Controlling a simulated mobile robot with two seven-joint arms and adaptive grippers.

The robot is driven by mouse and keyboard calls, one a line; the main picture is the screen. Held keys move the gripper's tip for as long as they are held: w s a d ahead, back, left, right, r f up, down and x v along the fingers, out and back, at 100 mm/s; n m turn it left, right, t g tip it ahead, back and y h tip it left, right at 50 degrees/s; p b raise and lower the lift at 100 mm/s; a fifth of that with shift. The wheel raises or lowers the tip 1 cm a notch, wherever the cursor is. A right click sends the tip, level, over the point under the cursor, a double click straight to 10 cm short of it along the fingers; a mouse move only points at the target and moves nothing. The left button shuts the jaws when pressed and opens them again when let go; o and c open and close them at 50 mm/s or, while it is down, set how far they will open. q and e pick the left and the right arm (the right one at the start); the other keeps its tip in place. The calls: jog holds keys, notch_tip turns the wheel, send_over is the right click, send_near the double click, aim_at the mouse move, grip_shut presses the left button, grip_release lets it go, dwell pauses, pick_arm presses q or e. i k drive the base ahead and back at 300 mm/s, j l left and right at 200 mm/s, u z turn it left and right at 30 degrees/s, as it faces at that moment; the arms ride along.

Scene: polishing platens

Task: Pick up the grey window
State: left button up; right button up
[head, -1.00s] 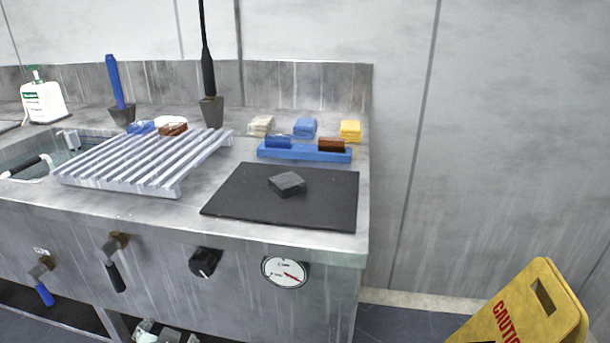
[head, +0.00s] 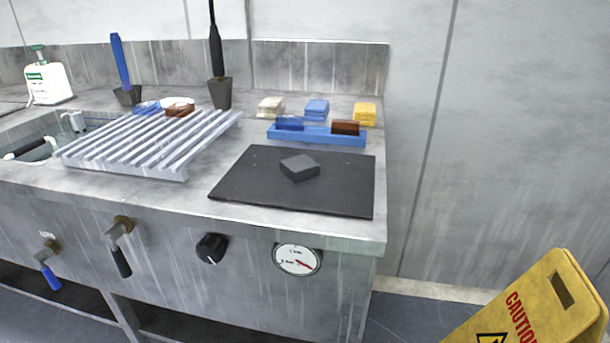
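A small dark grey square block (head: 300,167) lies flat on a black mat (head: 240,187) at the right end of the steel counter. It is the only grey piece of this kind that I see, and I cannot tell whether it is the grey window. Neither of my grippers shows in the head view.
A slatted rack (head: 140,145) stands left of the mat beside a sink (head: 40,137). Behind the mat are a blue tray (head: 330,137) with blue and brown blocks and cloth stacks (head: 316,108). A yellow caution sign (head: 530,300) stands at right.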

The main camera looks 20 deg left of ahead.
aim_at(299, 169)
jog(key=k+j+z, duration=0.1)
jog(key=k+z, duration=0.35)
jog(key=k+l+z, duration=0.15)
jog(key=k+z, duration=0.3)
jog(key=k, duration=0.2)
